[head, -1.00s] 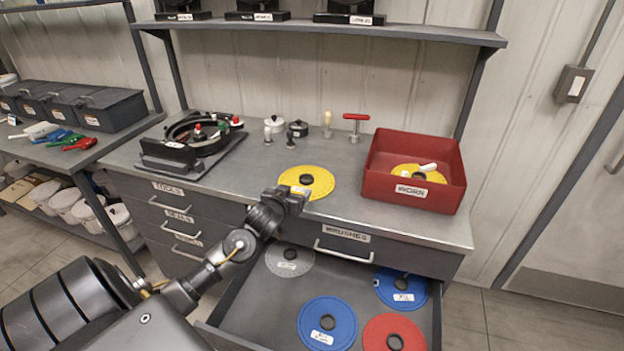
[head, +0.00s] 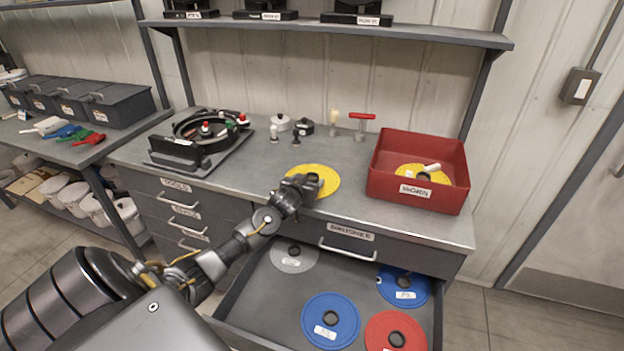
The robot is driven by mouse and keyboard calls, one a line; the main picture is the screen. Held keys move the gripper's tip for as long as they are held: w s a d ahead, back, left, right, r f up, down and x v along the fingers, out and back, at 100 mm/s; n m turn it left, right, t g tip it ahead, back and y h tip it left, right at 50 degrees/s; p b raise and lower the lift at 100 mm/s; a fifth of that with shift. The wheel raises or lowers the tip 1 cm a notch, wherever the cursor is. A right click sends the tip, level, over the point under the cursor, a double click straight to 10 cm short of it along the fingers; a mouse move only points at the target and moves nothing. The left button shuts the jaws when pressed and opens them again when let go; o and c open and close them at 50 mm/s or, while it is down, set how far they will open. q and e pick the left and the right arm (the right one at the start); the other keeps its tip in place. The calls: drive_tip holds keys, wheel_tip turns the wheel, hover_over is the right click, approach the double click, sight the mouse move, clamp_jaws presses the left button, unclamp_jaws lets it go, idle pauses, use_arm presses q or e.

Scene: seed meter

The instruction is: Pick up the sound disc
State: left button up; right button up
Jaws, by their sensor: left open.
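A yellow disc (head: 326,174) lies flat on the grey bench top, near its front edge. My left gripper (head: 312,182) is over the near part of this disc and hides its middle. The jaws are open, and I cannot tell whether they touch the disc. Below, the open drawer (head: 268,312) holds a grey disc (head: 296,262), two blue discs (head: 345,309) (head: 414,296) and a red disc (head: 378,326). My right gripper is not in view.
A round black seed meter housing (head: 205,132) stands at the bench's left. Small knobs, lidded pots and a red T-handled tool (head: 362,117) stand at the back. The open drawer juts out below the bench front. A shelf (head: 330,30) runs above.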

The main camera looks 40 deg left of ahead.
use_arm(q)
drive_tip(key=shift+x, duration=1.15)
drive_tip(key=shift+c, duration=0.4)
drive_tip(key=c, duration=1)
drive_tip(key=shift+r, duration=0.1)
drive_tip(key=shift+c, duration=0.2)
drive_tip(key=shift+r+b, duration=0.4)
drive_tip(key=shift+r, duration=0.25)
drive_tip(key=s+d+r+b, duration=0.2)
drive_tip(key=s+d+r, duration=0.5)
drive_tip(key=s+r, duration=0.4)
drive_tip(key=shift+s+r, duration=0.3)
drive_tip(key=shift+s, duration=0.3)
